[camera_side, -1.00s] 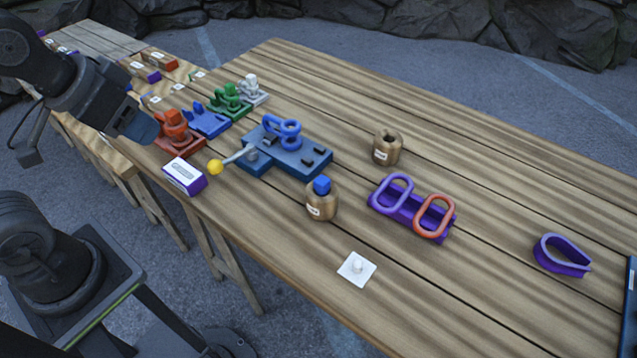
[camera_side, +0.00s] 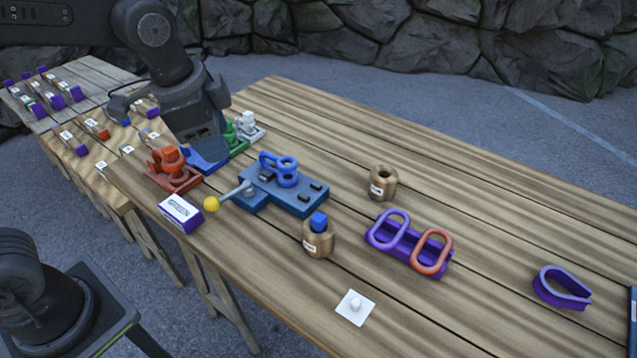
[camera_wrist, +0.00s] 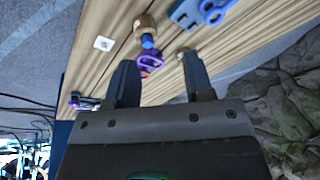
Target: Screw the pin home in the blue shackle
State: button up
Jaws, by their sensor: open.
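The blue shackle (camera_side: 280,168) sits on a blue fixture (camera_side: 302,202) with a yellow-knobbed lever (camera_side: 212,204). Part of it also shows at the top of the wrist view (camera_wrist: 188,12). A brass pot (camera_side: 318,242) nearer the front holds a blue, square-headed piece (camera_side: 318,221); I cannot tell if this is the pin. In the wrist view the blue piece (camera_wrist: 148,41) appears beyond the fingers. My gripper (camera_wrist: 158,63) is open, with nothing between its fingers. In the side view my wrist is behind the coloured stands at the left, apart from the shackle; the fingertips are not clear there.
Red (camera_side: 170,170) and white (camera_side: 248,127) stands are at left, with a white-topped purple box (camera_side: 180,212) in front. An open brass pot (camera_side: 381,183), a purple tray with two rings (camera_side: 408,250), a white plate (camera_side: 355,308) and a purple loop (camera_side: 562,288) stand rightward.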

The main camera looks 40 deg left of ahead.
jog(key=w+d+f+m+g, duration=0.2)
jog(key=w+d+f+m, duration=0.3)
jog(key=w+d+m, duration=0.15)
jog(key=m+g, duration=0.1)
jog(key=m, duration=0.2)
send_over(319, 217)
jog(key=shift+y, duration=0.3)
notch_tip(319, 217, down, 5)
jog(key=shift+a+f, duration=0.1)
jog(key=shift+f+m, duration=0.15)
jog(key=shift+m, duration=0.1)
jog(key=shift+f, duration=1.75)
jog(key=shift+f, duration=0.1)
jog(key=shift+f, duration=2.25)
jog(key=shift+c, duration=0.4)
